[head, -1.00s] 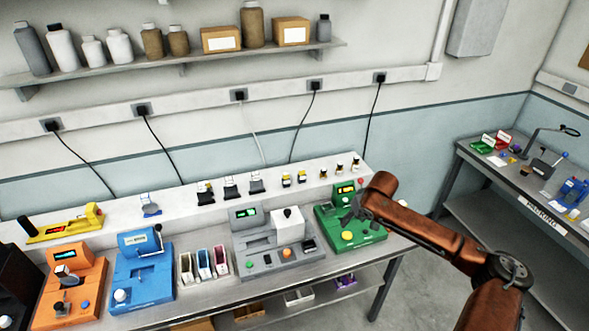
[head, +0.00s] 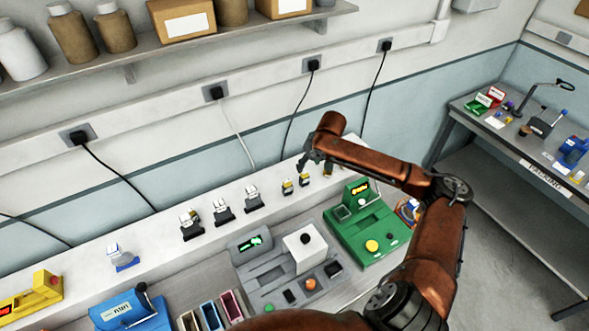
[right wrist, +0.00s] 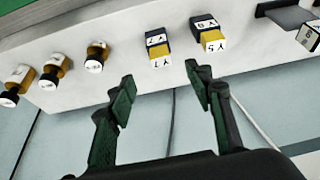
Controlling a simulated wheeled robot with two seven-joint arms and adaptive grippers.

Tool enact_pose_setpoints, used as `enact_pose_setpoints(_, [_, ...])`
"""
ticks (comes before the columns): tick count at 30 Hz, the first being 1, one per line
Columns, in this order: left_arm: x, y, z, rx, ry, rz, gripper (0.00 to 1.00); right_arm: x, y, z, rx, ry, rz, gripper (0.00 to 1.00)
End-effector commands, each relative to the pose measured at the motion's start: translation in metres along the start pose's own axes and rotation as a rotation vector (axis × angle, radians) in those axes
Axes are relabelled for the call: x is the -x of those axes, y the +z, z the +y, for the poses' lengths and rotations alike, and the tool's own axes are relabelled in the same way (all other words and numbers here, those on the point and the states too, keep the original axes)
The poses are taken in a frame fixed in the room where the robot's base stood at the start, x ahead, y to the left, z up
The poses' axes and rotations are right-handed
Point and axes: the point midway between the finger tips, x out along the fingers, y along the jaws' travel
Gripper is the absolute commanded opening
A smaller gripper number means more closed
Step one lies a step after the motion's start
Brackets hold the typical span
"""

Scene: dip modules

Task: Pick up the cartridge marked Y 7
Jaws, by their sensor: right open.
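The cartridge marked Y 7 (right wrist: 159,52) stands on the white ledge in the right wrist view, yellow and dark blue with white labels. In the head view it is the small yellow and dark cartridge (head: 304,180) just left of my right gripper (head: 314,168). A similar cartridge (right wrist: 207,34), its end label reading like Y 5, stands beside it, also in the head view (head: 287,187). In the right wrist view my right gripper (right wrist: 160,82) is open and empty, its fingertips apart with Y 7 ahead between them, not visibly touching it. My left gripper is not in view.
Several small amber bottles (right wrist: 55,67) stand on the ledge on the other side of Y 7. Dark-based modules (head: 222,212) stand further left on the ledge. A green device (head: 368,236) and a grey device (head: 275,270) sit on the bench below.

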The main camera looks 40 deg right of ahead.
Motion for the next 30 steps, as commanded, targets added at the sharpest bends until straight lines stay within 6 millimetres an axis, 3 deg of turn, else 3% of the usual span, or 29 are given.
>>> enact_pose_setpoints(4, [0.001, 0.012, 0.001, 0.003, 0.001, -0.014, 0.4, -0.011, 0.001, 0.0, -0.002, 0.0, -0.001, 0.48])
enact_pose_setpoints(14, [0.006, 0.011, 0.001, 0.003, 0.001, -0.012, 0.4, -0.04, 0.006, -0.001, -0.002, -0.001, -0.003, 0.48])
enact_pose_setpoints(21, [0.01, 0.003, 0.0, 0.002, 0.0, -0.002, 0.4, -0.073, 0.01, -0.002, -0.002, 0.001, -0.001, 0.48])
enact_pose_setpoints(30, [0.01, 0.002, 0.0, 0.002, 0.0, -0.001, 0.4, -0.078, 0.01, -0.001, -0.001, 0.001, 0.0, 0.45])
